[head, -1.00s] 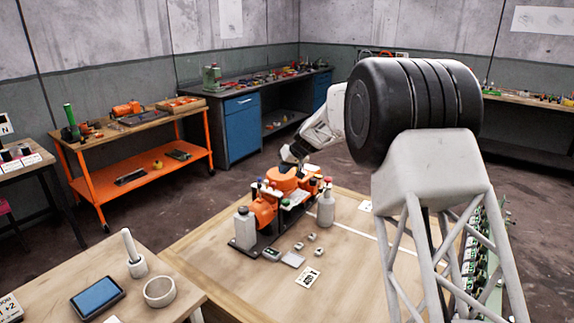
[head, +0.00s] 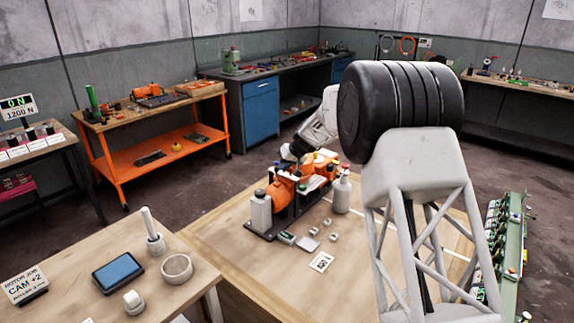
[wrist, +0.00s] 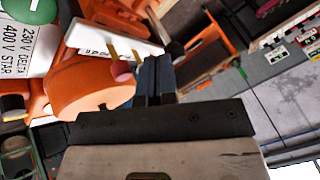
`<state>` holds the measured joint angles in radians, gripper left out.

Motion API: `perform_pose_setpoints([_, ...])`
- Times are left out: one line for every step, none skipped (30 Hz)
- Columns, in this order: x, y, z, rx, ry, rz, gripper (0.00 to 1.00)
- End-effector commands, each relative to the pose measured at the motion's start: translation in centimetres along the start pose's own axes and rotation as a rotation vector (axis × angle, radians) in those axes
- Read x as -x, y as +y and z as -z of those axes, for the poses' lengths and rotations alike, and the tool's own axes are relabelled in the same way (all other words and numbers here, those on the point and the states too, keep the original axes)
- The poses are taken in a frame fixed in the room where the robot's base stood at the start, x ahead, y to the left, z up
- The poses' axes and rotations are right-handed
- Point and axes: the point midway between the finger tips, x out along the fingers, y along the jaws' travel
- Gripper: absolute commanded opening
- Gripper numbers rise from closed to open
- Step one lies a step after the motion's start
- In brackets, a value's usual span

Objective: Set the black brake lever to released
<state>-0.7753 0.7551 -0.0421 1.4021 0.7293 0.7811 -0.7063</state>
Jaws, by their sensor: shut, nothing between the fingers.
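The orange machine (head: 280,196) stands on the wooden table beyond my arm. In the wrist view its orange round housing (wrist: 90,85) is just left of my gripper (wrist: 155,65). My gripper's two dark fingers are together and empty, close to a small pink-red knob (wrist: 122,70) and a white labelled plate (wrist: 112,42). Whether they touch the knob I cannot tell. I cannot pick out the black brake lever for certain in either view. In the head view the fingertips are hard to make out behind the machine.
A white bottle (head: 342,192) stands right of the machine, with small blocks and a printed card (head: 321,262) in front. A side table (head: 190,262) holds a blue-screened tablet (head: 118,272) and a ring (head: 177,268). An orange cart (head: 165,150) stands behind.

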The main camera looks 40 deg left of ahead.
Motion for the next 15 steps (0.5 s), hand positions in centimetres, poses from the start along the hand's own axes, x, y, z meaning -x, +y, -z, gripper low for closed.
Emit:
perform_pose_setpoints([0.0, -0.01, 0.0, 0.0, 0.0, 0.0, 0.0])
perform_pose_setpoints([0.01, -0.01, 0.01, 0.0, 0.0, 0.0, 0.0])
perform_pose_setpoints([0.01, -0.01, 0.01, 0.0, 0.0, 0.0, 0.0])
perform_pose_setpoints([0.01, -0.01, 0.01, 0.0, 0.0, 0.0, 0.0])
perform_pose_setpoints([0.01, -0.01, 0.01, 0.0, 0.0, 0.0, 0.0])
perform_pose_setpoints([0.02, -0.01, 0.01, 0.0, 0.0, 0.0, 0.0])
perform_pose_setpoints([0.02, -0.01, 0.01, 0.0, 0.0, 0.0, 0.0])
perform_pose_setpoints([0.02, -0.02, 0.0, 0.001, 0.0, -0.001, 0.0])
perform_pose_setpoints([0.02, -0.05, -0.01, 0.002, 0.001, -0.002, 0.0])
perform_pose_setpoints([0.02, -0.08, -0.02, 0.003, 0.002, -0.004, 0.0])
perform_pose_setpoints([0.02, -0.12, -0.05, 0.005, 0.003, -0.007, 0.0])
perform_pose_setpoints([0.05, -0.2, -0.08, 0.009, 0.006, -0.011, 0.0])
perform_pose_setpoints([0.08, -0.27, -0.09, 0.013, 0.009, -0.016, 0.0])
perform_pose_setpoints([0.12, -0.35, -0.1, 0.018, 0.013, -0.022, 0.0])
perform_pose_setpoints([0.14, -0.47, -0.13, 0.024, 0.019, -0.031, 0.0])
